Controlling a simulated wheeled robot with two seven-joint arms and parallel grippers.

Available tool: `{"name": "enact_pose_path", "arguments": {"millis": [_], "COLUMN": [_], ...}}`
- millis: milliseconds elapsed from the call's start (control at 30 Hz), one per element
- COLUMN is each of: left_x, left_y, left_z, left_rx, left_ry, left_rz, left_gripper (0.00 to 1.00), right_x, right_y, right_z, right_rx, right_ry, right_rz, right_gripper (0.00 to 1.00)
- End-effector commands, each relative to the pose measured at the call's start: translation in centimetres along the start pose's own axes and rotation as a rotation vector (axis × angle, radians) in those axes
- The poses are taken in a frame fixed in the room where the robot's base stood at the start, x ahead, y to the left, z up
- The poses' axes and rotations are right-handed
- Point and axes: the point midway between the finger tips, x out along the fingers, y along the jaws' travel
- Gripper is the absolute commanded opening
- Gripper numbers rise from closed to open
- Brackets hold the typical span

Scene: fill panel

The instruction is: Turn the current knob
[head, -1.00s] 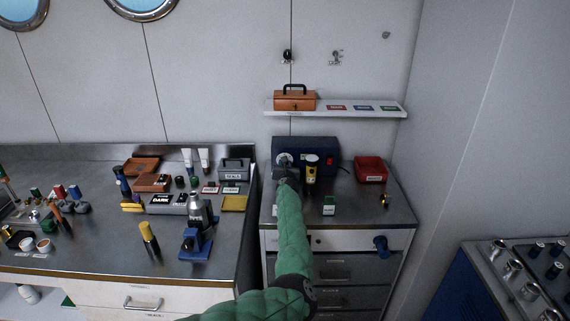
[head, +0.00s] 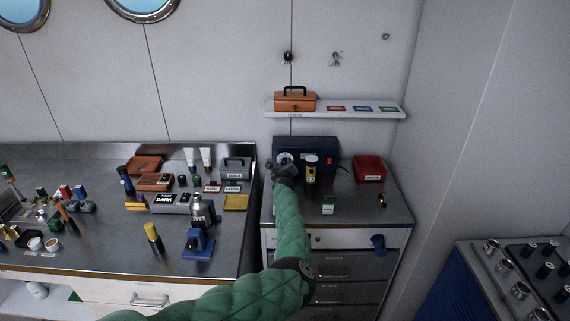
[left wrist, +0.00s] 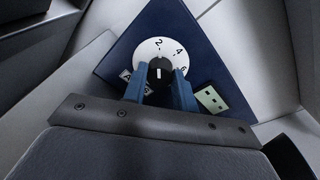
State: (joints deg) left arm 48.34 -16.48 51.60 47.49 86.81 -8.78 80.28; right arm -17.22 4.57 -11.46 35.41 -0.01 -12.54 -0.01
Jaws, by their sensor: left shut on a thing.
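The dark blue panel box (head: 325,148) stands at the back of the right-hand cabinet top. Its current knob is a black knob (left wrist: 160,69) on a white dial (left wrist: 157,47) with numbers 2, 4 and 6 showing in the left wrist view; in the head view the white dial (head: 284,158) shows at the box's left front. My left gripper (left wrist: 160,84) is shut on the black knob, its two blue fingers on either side. In the head view my left gripper (head: 279,168) covers the area just below the dial. My right gripper is not in view.
A shelf (head: 345,113) hangs above. The left bench is crowded.

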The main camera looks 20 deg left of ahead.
Motion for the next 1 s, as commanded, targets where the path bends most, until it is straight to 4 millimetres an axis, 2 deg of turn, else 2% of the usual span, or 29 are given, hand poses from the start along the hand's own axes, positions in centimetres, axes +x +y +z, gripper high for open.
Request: {"name": "enact_pose_path", "arguments": {"millis": [600, 633, 700, 1000], "left_x": [-0.05, -0.05, -0.05, -0.02], "left_y": [0.08, 0.08, 0.07, 0.0], "left_z": [-0.18, -0.19, -0.17, -0.1], "left_rx": [-0.04, -0.04, -0.039, -0.038], "left_ry": [0.003, 0.003, 0.003, 0.002], "left_rz": [-0.002, -0.002, -0.002, -0.003], "left_gripper": [0.05, 0.34, 0.47, 0.49], "right_x": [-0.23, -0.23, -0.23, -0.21], "right_y": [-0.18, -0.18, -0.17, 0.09], "right_z": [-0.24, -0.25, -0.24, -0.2], "right_rx": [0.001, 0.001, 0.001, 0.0], "right_ry": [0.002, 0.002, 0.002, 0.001], "right_rz": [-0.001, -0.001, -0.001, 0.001], "right_gripper": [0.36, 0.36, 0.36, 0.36]}}
